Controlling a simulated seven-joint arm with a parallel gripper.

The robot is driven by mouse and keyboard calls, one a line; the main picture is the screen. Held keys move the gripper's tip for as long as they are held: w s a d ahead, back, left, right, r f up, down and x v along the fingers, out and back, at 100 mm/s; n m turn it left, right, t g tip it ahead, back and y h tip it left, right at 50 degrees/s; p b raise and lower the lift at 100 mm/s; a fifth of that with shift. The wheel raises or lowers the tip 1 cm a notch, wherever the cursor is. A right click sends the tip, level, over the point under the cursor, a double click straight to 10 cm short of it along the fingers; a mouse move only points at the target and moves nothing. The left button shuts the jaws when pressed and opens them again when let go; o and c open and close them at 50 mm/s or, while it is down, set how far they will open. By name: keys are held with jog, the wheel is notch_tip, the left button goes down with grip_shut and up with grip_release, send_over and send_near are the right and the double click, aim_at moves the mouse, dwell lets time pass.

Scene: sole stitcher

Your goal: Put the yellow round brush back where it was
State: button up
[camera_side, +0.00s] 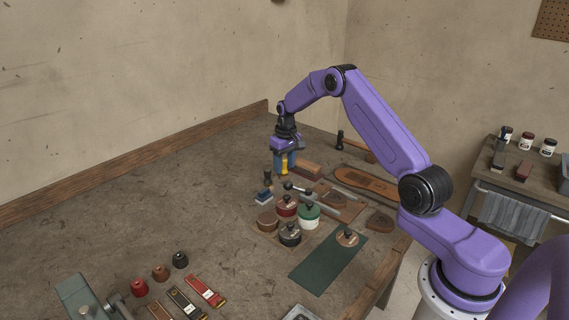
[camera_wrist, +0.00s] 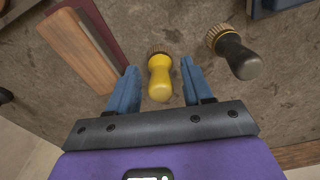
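The yellow round brush (camera_wrist: 160,80) has a yellow handle and dark bristles and stands on the table between the two blue fingers of my gripper (camera_wrist: 160,68). My gripper is open, with a visible gap on each side of the handle in the wrist view. In the side view, my gripper (camera_side: 285,161) is low over the table. The yellow brush (camera_side: 284,167) shows there partly behind the fingers.
A black-handled round brush (camera_wrist: 236,57) stands close by on the right in the wrist view. A wood block (camera_wrist: 75,55) lies to the left. In the side view, several lidded jars (camera_side: 309,218) and a green mat (camera_side: 325,265) lie nearer; the left tabletop is mostly clear.

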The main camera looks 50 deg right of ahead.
aim_at(286, 160)
jog(key=shift+r, duration=0.15)
notch_tip(286, 160, up, 12)
jog(key=s+a+r+n, duration=0.35)
jog(key=s+a, duration=0.45)
jog(key=a, duration=0.4)
jog(key=s+a+r+n, duration=0.2)
jog(key=s+a+n, duration=0.2)
jog(key=s+a, duration=0.6)
jog(key=s+a+f+n, duration=0.1)
jog(key=s+n, duration=0.2)
jog(key=s, duration=1)
jog(key=s+a+f+n, duration=0.1)
jog(key=s+n, duration=0.3)
jog(key=s, duration=0.9)
jog(key=shift+a+f, duration=0.15)
jog(key=shift+f, duration=0.3)
